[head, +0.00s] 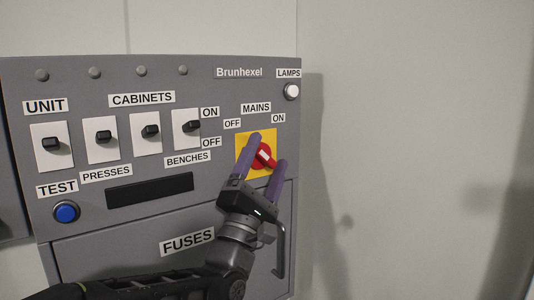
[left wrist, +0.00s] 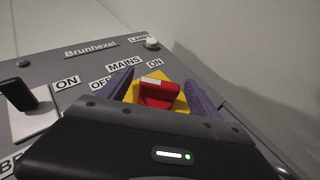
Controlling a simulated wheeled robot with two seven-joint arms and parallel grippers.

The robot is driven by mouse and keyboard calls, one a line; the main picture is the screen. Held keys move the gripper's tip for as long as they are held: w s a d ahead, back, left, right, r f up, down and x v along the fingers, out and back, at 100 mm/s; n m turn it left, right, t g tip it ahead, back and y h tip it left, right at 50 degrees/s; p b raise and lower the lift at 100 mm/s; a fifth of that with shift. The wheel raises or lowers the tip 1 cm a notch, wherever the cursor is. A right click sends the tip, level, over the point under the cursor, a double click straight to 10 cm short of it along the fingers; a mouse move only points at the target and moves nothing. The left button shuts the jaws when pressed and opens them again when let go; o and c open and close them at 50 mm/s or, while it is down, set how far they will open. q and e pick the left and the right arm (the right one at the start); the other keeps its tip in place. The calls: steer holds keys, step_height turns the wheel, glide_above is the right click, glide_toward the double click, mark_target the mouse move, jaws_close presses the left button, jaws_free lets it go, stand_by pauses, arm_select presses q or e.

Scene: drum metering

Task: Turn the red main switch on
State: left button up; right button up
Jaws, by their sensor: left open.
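The red main switch (head: 263,156) is a rotary knob on a yellow plate (head: 242,139), under the labels MAINS, OFF and ON on a grey panel. Its white mark points to the upper part of the plate; I cannot tell exactly which label it lines up with. My left gripper (head: 268,151) is open, with one purple finger on each side of the knob. In the left wrist view the knob (left wrist: 158,91) sits between the spread fingers, with gaps visible on both sides. The lower part of the plate is hidden by the gripper. My right gripper is not in view.
Several black toggle switches on white plates, such as the BENCHES one (head: 191,126), stand left of the main switch. A blue TEST button (head: 66,212) is lower left, a white LAMPS button (head: 292,91) upper right. A FUSES door with a handle (head: 281,262) is below. Right is bare wall.

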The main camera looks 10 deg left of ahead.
arm_select(q)
steer(key=shift+w+r, duration=0.1)
steer(key=shift+w, duration=0.05)
steer(key=shift+c, duration=0.2)
steer(key=c, duration=1.3)
